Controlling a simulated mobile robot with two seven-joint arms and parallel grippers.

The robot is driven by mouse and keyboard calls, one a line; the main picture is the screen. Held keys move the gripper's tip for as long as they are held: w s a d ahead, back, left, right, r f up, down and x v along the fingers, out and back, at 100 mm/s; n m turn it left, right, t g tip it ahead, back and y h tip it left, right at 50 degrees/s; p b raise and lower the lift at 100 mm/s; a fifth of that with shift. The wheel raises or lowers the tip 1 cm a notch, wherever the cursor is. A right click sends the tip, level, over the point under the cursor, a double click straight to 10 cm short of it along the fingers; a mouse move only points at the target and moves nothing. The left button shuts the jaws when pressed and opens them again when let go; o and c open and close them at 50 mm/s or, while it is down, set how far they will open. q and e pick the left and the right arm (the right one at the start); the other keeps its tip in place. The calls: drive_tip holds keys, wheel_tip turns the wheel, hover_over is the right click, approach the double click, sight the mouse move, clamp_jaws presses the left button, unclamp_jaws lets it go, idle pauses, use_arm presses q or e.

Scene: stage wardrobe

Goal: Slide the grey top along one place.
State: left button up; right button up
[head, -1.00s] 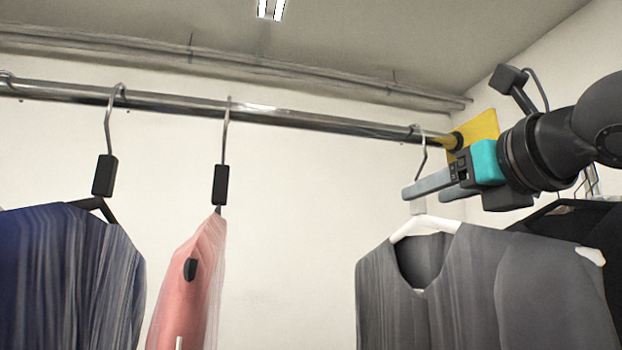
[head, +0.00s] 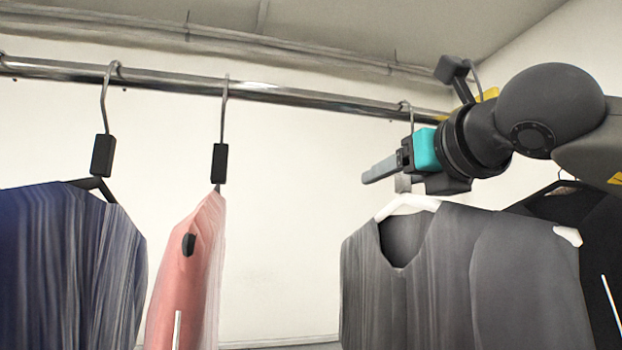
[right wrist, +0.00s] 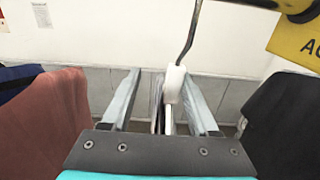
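The grey top (head: 425,285) hangs on a white hanger (head: 408,204) from the metal rail, right of the middle in the head view. My right gripper (head: 382,176) is at the hanger's neck, just below the rail, reaching in from the right. In the right wrist view its fingers (right wrist: 160,80) are apart, with the white hanger block (right wrist: 174,82) and its hook between them. The block is close to the right finger, with a wider gap on the left; contact cannot be told. My left gripper is not in view.
On the metal rail (head: 300,97), a pink top (head: 187,270) and a dark blue garment (head: 70,265) hang at left. A wide stretch of rail is free between pink and grey tops. Black clothing (head: 598,250) hangs at right. A yellow sign (right wrist: 297,38) is near the rail's right end.

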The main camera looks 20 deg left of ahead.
drive_tip(key=shift+s+a+b, duration=1.9)
drive_tip(key=shift+s+a, duration=1)
drive_tip(key=shift+a, duration=1.45)
drive_tip(key=d+b+v, duration=0.1)
drive_tip(key=b+v, duration=0.6)
drive_tip(key=v, duration=0.6)
drive_tip(key=shift+w, duration=0.3)
